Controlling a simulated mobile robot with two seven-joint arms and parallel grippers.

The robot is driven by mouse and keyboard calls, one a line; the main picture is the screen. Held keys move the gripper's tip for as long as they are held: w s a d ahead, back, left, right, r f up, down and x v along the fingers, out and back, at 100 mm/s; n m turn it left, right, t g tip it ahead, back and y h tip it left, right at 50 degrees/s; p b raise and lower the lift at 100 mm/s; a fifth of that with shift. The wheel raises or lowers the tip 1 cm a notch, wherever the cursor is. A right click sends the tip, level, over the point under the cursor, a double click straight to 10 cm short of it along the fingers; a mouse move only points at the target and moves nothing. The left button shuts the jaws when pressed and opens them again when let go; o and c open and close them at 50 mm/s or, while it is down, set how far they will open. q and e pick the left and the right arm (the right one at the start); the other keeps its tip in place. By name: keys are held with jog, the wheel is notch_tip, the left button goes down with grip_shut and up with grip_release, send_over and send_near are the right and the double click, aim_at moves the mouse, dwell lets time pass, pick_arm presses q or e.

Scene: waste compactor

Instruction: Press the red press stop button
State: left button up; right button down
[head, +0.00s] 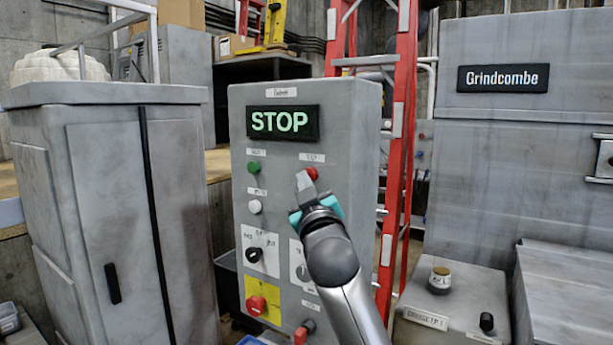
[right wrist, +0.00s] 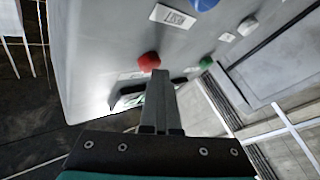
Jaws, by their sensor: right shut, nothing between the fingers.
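The grey control panel (head: 285,95) stands in the middle of the head view with a lit display (head: 283,122) reading STOP. The red button (head: 312,173) is at the panel's upper right, under a small label. It also shows in the right wrist view (right wrist: 149,62). My right gripper (head: 304,181) is shut and empty, its fingertips pointing at the panel just below and left of the red button, partly overlapping it. In the right wrist view the fingertips (right wrist: 159,74) end right beside the button; I cannot tell whether they touch it. My left gripper is not in view.
A green button (head: 253,167) and a white button (head: 255,207) sit left of the red one. A red knob (head: 256,304) on a yellow plate is lower down. A grey cabinet (head: 100,200) stands left; a red ladder (head: 404,120) and grey machine (head: 520,150) stand right.

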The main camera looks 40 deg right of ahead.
jog(key=shift+s+a, duration=0.35)
jog(key=shift+a, duration=0.45)
jog(key=shift+s+a+p, duration=0.15)
jog(key=shift+s+a, duration=0.15)
jog(key=shift+a, duration=0.45)
jog(key=shift+s+a+p, duration=0.15)
jog(key=shift+s+a, duration=0.2)
jog(key=shift+a, duration=0.45)
jog(key=shift+s+a+p, duration=0.15)
jog(key=shift+s+a, duration=0.15)
jog(key=shift+a, duration=0.45)
jog(key=shift+f, duration=0.15)
